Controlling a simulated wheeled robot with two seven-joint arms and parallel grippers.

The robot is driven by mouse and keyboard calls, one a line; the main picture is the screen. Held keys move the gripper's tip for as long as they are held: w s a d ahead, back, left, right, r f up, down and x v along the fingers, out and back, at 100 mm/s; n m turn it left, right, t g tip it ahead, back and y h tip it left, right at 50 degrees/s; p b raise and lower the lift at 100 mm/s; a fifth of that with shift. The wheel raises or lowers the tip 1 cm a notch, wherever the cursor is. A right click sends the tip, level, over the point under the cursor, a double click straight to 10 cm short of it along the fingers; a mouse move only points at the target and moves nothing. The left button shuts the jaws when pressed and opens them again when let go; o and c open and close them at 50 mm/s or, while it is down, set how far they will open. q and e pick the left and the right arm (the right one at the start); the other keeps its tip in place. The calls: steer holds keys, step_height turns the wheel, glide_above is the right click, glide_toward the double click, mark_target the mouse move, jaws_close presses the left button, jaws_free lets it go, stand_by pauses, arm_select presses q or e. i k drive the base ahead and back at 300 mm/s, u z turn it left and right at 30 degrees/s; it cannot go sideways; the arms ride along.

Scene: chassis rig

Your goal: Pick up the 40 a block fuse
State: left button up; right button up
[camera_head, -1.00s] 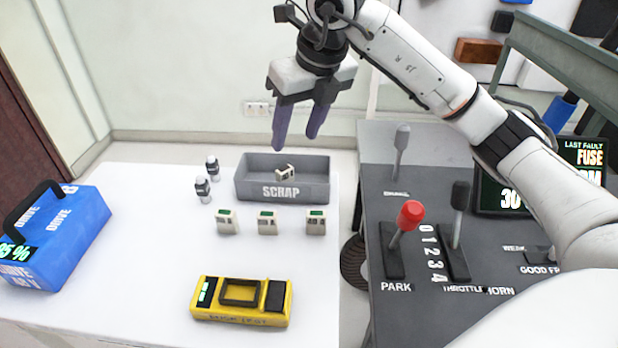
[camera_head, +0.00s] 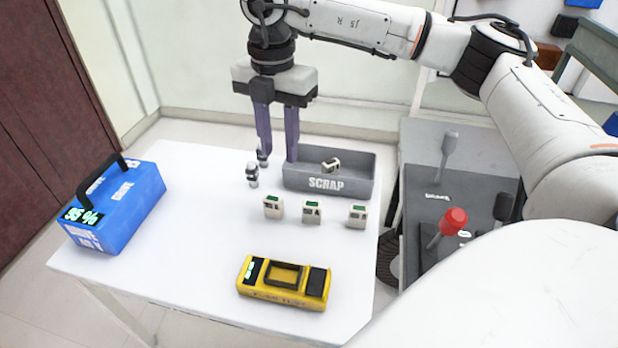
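Three small white block fuses with green tops stand in a row on the white table: a left one (camera_head: 273,207), a middle one (camera_head: 312,212) and a right one (camera_head: 357,216). Their ratings are too small to read. Another small white block (camera_head: 331,165) lies tilted in the grey SCRAP tray (camera_head: 358,185). My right gripper (camera_head: 277,156) points down near the tray's left end, behind the block row. Its two purple fingers are apart, with nothing seen held between them. My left gripper is not in view.
Two small dark-and-silver cylinders, a near one (camera_head: 252,176) and a far one (camera_head: 262,155), stand by the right gripper's fingers. A yellow tester (camera_head: 284,297) lies in front. A blue box (camera_head: 125,208) stands left. A lever console (camera_head: 418,170) is on the right.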

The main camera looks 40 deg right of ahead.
mark_target(358, 214)
steer(key=u, duration=1.55)
steer(key=k, duration=0.95)
steer(key=z, duration=1.05)
